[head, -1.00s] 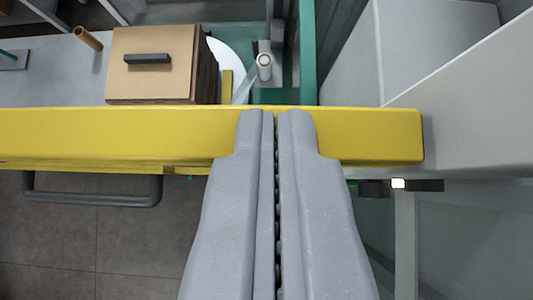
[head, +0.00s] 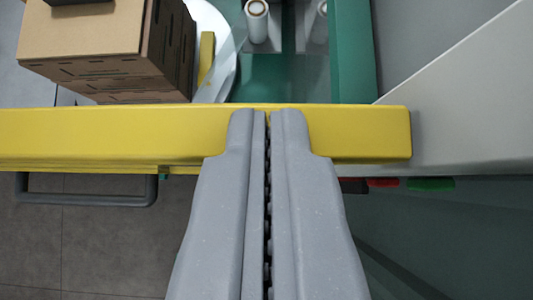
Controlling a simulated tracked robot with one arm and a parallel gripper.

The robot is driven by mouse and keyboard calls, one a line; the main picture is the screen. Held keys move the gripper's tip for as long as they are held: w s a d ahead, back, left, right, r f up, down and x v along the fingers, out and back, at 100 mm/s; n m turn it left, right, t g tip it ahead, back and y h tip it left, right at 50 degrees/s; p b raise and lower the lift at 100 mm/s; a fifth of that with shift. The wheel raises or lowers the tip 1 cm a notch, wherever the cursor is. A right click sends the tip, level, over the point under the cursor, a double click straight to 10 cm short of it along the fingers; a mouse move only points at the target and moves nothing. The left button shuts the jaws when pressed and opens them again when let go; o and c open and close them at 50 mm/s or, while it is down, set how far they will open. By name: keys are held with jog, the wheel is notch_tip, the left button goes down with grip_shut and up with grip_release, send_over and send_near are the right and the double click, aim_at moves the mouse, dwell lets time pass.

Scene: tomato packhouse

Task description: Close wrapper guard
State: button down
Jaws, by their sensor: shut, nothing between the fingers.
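The wrapper guard shows as a long yellow bar (head: 100,135) across the view, with a dark grey handle (head: 85,199) below its left part. Its right end lies beside a pale grey panel. My gripper (head: 268,115) is shut and empty. Its fingertips lie across the right part of the bar and hide a piece of it. I cannot tell whether they press on it. The handle is well to the left of my fingers.
A cardboard stack (head: 85,30) stands behind the bar at upper left, beside a white disc (head: 222,40). A film roll (head: 257,22) and green frame (head: 352,60) are behind. Red (head: 382,183) and green (head: 431,184) blocks show below the panel. Floor is clear at lower left.

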notch_tip(320, 180, down, 25)
jog(key=b, duration=0.7)
jog(key=shift+s+a+f, duration=0.1)
jog(key=shift+s+f, duration=0.05)
jog(key=shift+f, duration=0.1)
jog(key=s+r+p, duration=0.1)
jog(key=s+r, duration=0.6)
jog(key=r, duration=0.5)
jog(key=s+a+r+t, duration=0.3)
jog(key=a+r, duration=0.8)
jog(key=r, duration=0.4)
jog(key=s+a+r+t, duration=0.3)
jog(key=s+a+r, duration=0.2)
jog(key=a+r, duration=0.6)
notch_tip(320, 180, up, 6)
jog(key=shift+s+a+f, duration=0.15)
jog(key=shift+a+f, duration=0.1)
jog(key=shift+a, duration=0.1)
